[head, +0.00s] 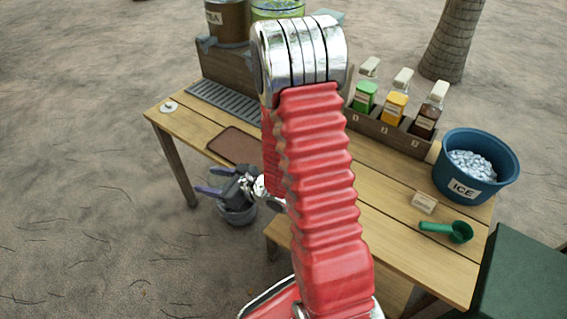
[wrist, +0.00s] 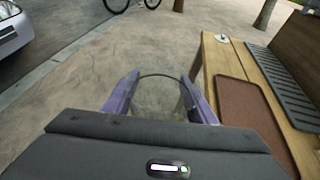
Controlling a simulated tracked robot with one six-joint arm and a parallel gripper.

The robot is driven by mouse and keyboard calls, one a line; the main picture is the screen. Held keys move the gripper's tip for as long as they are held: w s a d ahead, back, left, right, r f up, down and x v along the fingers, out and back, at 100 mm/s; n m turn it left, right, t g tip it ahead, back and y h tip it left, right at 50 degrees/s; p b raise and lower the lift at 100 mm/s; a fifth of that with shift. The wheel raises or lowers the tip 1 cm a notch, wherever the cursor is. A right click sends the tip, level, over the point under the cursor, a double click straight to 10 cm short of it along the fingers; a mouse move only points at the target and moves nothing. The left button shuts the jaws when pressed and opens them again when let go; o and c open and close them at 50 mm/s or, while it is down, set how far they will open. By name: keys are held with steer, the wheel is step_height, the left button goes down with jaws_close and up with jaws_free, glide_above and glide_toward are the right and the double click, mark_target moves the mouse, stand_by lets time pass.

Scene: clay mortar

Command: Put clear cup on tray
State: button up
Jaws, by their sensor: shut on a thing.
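My gripper (head: 213,181) hangs in the air off the table's left front edge, near the brown tray (head: 231,144). In the wrist view, its purple fingers (wrist: 158,98) are shut on a clear cup (wrist: 160,78), whose thin dark rim shows between them. The cup is see-through, with the ground visible behind it, and I cannot make it out in the head view. The tray also shows in the wrist view (wrist: 250,112), to the right of the gripper, flat on the table. No objects show on its visible part; my arm hides its right side in the head view.
The wooden table (head: 385,215) holds a dark drip grate (head: 222,103), a bottle rack (head: 390,130), a blue ice tub (head: 477,168) and a green scoop (head: 450,231). Drink dispensers stand at the back.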

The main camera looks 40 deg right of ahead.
steer(key=shift+d, duration=0.1)
steer(key=s+d+r+m+h, duration=0.2)
steer(key=d, duration=0.8)
steer(key=s+d+r+m+t+h, duration=0.1)
steer(key=s+d+r+m+h, duration=0.1)
steer(key=d, duration=0.8)
steer(key=s+d+r+m+h, duration=0.2)
steer(key=s+d+r+h, duration=0.1)
steer(key=d, duration=0.7)
steer(key=shift+s+d+t+h, duration=0.2)
steer(key=shift+d+t+h, duration=0.1)
steer(key=shift+d+t, duration=0.1)
steer(key=shift+f, duration=0.1)
steer(key=shift+f, duration=2.8)
steer(key=shift+f, duration=0.15)
steer(key=shift+f, duration=1.95)
steer(key=shift+f, duration=0.1)
